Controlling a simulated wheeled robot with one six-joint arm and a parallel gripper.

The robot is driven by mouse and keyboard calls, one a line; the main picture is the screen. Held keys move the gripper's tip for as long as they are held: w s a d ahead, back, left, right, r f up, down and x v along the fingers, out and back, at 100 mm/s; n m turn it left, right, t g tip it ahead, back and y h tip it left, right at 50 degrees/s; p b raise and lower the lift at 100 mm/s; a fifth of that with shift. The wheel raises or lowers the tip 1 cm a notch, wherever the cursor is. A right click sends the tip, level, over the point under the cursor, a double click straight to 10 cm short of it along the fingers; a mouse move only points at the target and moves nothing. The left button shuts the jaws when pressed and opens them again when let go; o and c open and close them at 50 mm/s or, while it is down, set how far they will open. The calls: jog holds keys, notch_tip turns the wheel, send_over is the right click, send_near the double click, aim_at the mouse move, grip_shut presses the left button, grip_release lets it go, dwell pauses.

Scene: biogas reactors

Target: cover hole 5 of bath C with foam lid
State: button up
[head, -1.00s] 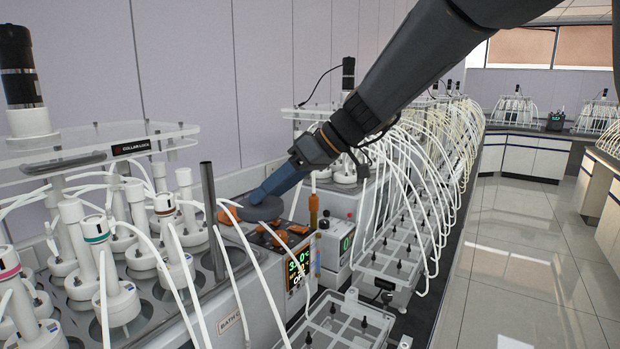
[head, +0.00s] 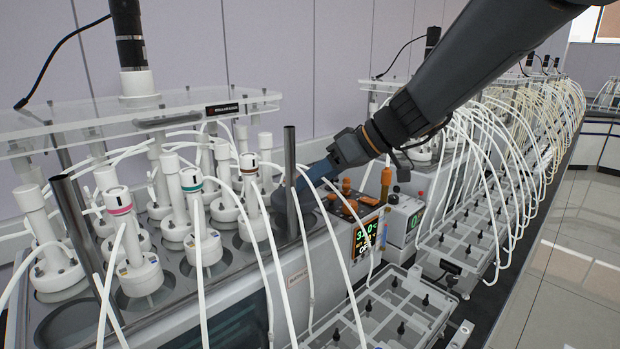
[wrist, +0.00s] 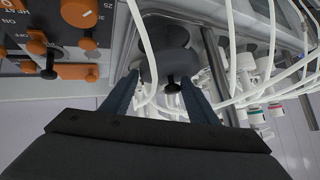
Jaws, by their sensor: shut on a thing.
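My gripper (head: 312,178) has blue fingers and is shut on the foam lid (head: 279,199), a dark grey round disc. They are at the right end of bath C (head: 298,277), partly behind a metal post. In the wrist view the lid (wrist: 151,66) shows between the fingertips of my gripper (wrist: 165,86), with a small black knob facing me. The lid looks raised above the bath top, though the gap is hard to judge. Open holes (head: 204,262) show in the bath top; I cannot read their numbers.
White-capped reactors (head: 138,265) with thin white tubes stand close left of the lid. A metal post (head: 290,175) and arching tubes are beside my gripper. The control panel (head: 367,236) with orange knobs is to the right. A clear stirrer plate (head: 150,118) hangs above the reactors.

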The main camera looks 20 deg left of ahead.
aim_at(316, 193)
jog(key=shift+f, duration=1.15)
jog(key=shift+f+b, duration=0.6)
jog(key=shift+b, duration=0.5)
jog(key=o, duration=1.2)
jog(key=shift+b+v, duration=1.35)
jog(key=shift+v, duration=2.55)
